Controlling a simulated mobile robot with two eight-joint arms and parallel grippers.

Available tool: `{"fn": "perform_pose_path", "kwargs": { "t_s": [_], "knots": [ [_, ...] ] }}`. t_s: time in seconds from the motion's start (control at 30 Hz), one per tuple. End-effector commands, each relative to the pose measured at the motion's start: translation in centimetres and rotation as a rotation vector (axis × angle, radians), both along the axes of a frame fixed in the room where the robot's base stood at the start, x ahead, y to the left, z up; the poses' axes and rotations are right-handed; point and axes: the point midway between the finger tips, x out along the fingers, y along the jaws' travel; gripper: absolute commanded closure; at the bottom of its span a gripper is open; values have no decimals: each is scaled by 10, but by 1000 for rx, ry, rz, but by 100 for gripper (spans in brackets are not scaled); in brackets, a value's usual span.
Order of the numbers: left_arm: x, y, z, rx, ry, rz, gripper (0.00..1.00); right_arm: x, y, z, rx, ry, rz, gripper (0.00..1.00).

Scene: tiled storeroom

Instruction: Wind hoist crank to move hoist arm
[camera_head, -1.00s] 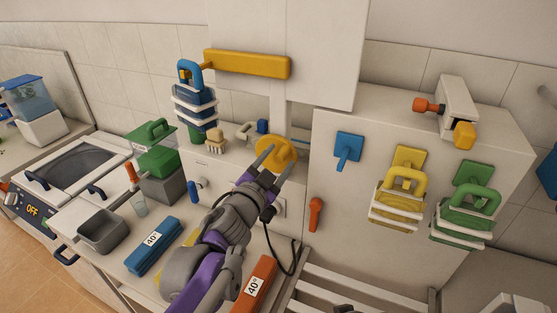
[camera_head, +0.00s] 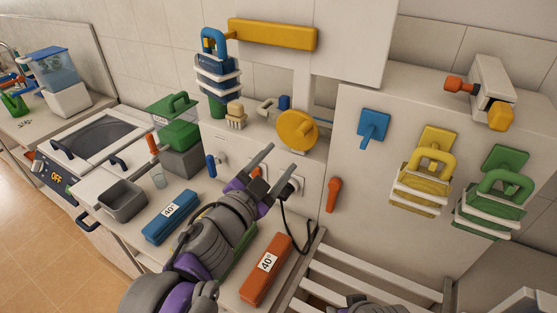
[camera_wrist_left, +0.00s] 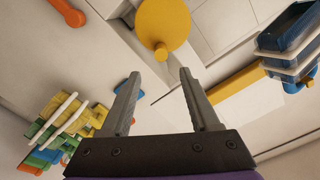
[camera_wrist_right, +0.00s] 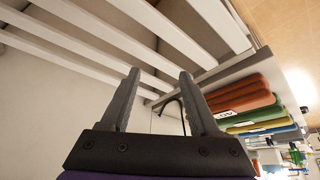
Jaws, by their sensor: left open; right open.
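The crank is a round yellow disc (camera_head: 297,131) on the wall panel at the back of the counter; its small orange-yellow knob shows in the left wrist view (camera_wrist_left: 161,52). The hoist arm, a long yellow bar (camera_head: 272,35), lies across the wall above, with a blue hook (camera_head: 207,44) and stacked blue-and-white load (camera_head: 218,77) at its left end. My left gripper (camera_head: 292,156) is open and empty, just below and in front of the disc, apart from it. My right gripper (camera_wrist_right: 158,78) is open and empty, facing white slats.
Yellow (camera_head: 418,194) and green (camera_head: 490,212) handled loads hang on the right panel, near a blue hook plate (camera_head: 373,125) and an orange lever (camera_head: 333,194). Blue (camera_head: 170,217) and orange (camera_head: 266,270) 40-marked blocks lie on the counter. White slats (camera_wrist_right: 120,42) lie before my right gripper.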

Motion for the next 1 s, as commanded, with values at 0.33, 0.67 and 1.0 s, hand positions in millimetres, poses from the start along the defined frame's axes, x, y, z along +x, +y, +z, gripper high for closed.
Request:
{"fn": "perform_pose_path", "kwargs": {
  "t_s": [0.33,0.67,1.0],
  "knots": [
    [7,54,-22,-34,86,195,38,21,-7,17,-268,45,265,38],
    [-44,193,-138,-118,515,684,38,117,0,111,-1167,211,991,38],
    [-160,226,-255,-191,1058,859,38,197,96,244,-2055,461,1316,38]
  ]
}}
